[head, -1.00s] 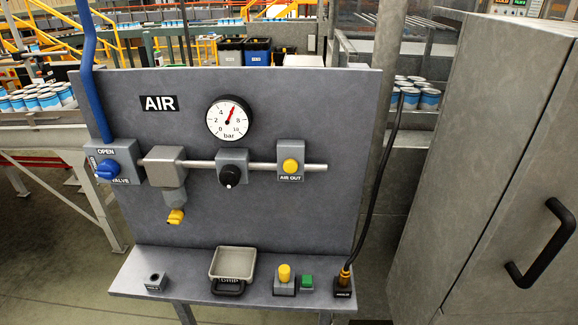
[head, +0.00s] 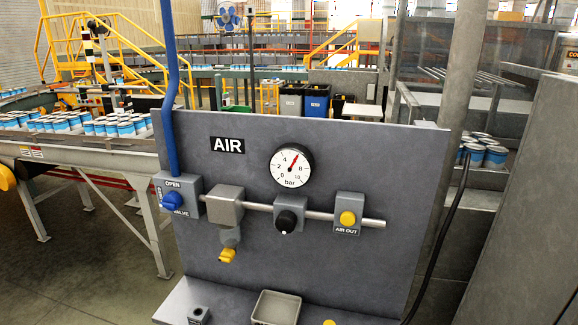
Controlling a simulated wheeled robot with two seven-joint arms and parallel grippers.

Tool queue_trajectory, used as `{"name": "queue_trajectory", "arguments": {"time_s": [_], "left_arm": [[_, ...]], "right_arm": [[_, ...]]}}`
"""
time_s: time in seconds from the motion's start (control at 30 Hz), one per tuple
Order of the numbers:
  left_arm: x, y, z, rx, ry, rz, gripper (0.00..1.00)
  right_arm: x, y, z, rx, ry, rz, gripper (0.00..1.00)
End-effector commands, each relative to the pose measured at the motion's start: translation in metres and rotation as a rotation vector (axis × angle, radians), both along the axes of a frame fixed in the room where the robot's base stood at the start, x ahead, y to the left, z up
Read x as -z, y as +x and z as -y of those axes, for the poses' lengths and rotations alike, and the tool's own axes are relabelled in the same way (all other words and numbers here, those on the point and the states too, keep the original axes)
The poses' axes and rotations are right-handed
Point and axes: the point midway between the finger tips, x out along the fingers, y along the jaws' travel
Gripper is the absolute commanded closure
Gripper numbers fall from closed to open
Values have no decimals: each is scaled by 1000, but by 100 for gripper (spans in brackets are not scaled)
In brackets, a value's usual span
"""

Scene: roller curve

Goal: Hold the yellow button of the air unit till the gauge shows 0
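The grey air unit panel (head: 350,257) stands in front of me, marked AIR. Its round white gauge (head: 291,165) has a red needle pointing up and slightly right, between about 4 and 8, clearly above 0. The yellow button (head: 348,218) sits on a grey box labelled AIR OUT, at the right end of the pipe; nothing touches it. A blue valve knob (head: 173,201) is at the left, with OPEN printed above it. A black knob (head: 286,221) lies between. Neither of my grippers shows in the head view.
A shelf (head: 234,302) juts out below the panel with a grey tray (head: 277,308), partly cut off. A grey cabinet (head: 525,220) stands close on the right. A conveyor with several cans (head: 110,126) is behind left. Bins (head: 315,101) stand behind the panel.

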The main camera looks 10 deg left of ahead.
Motion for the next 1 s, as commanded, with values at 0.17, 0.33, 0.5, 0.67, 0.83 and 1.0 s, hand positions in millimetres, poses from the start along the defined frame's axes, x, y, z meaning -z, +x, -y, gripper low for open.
{"name": "queue_trajectory", "arguments": {"time_s": [0.17,0.33,0.5,0.67,0.83,1.0], "left_arm": [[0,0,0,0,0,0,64],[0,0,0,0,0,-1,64],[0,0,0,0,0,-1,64],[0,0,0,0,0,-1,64],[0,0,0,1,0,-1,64],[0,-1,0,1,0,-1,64]], "right_arm": [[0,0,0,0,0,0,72],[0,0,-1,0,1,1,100],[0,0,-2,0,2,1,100],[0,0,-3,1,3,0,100],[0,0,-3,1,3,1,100],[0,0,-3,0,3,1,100]]}}
